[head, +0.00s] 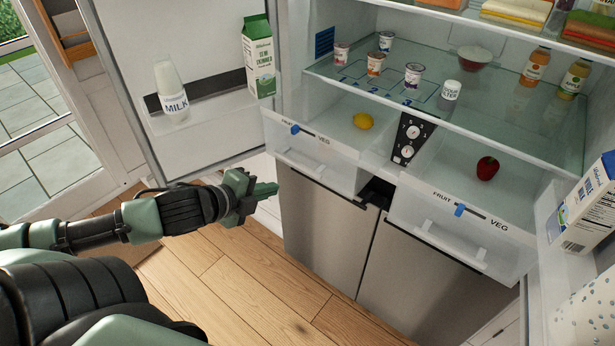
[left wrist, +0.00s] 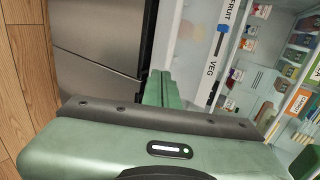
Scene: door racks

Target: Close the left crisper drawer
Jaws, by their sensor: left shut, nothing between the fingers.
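The left crisper drawer (head: 315,160) is a clear bin with a FRUIT/VEG slider on its front. It stands out from under the glass shelf, and a lemon (head: 363,121) lies inside. Its front also shows in the left wrist view (left wrist: 207,68). My left gripper (head: 270,189) is shut and empty, just left of and below the drawer's front. Its green fingers (left wrist: 163,88) point toward the drawer front in the left wrist view. I cannot tell whether they touch it. My right gripper is not in view.
The right crisper drawer (head: 455,232) also stands out, with a red fruit (head: 487,168) inside. The open fridge door at left holds a milk bottle (head: 171,92) and a green carton (head: 259,57). A milk carton (head: 590,205) stands at right. Yogurt cups stand on the glass shelf (head: 470,121).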

